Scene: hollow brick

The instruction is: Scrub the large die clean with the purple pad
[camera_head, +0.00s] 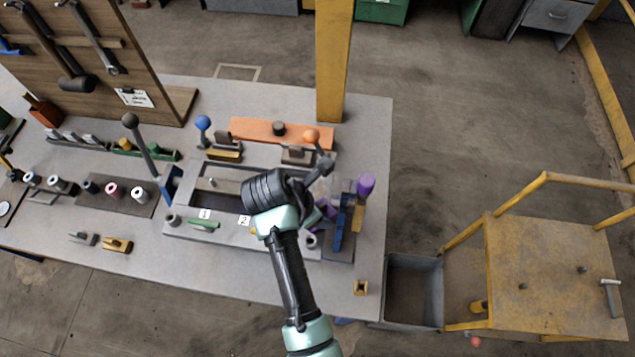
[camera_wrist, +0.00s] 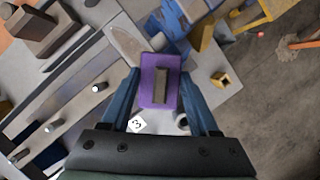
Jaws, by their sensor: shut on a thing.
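The purple pad (camera_wrist: 148,92) has a grey-brown block on its top face. In the wrist view it sits between the two blue fingers of my gripper (camera_wrist: 160,78), which is shut on it. In the head view my gripper (camera_head: 322,208) is over the right end of the grey fixture, and only a bit of purple shows beside it. I cannot pick out the large die for certain. A grey, speckled flat piece (camera_wrist: 122,38) lies just beyond the pad in the wrist view. Whether the pad touches anything below is hidden.
The workbench (camera_head: 350,120) carries the fixture with number tags. A purple cylinder (camera_head: 366,184) and a blue bar (camera_head: 339,230) stand close right of my gripper. Levers with blue (camera_head: 203,122) and orange (camera_head: 311,134) knobs rise behind. A yellow post (camera_head: 333,60) stands at the back edge.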

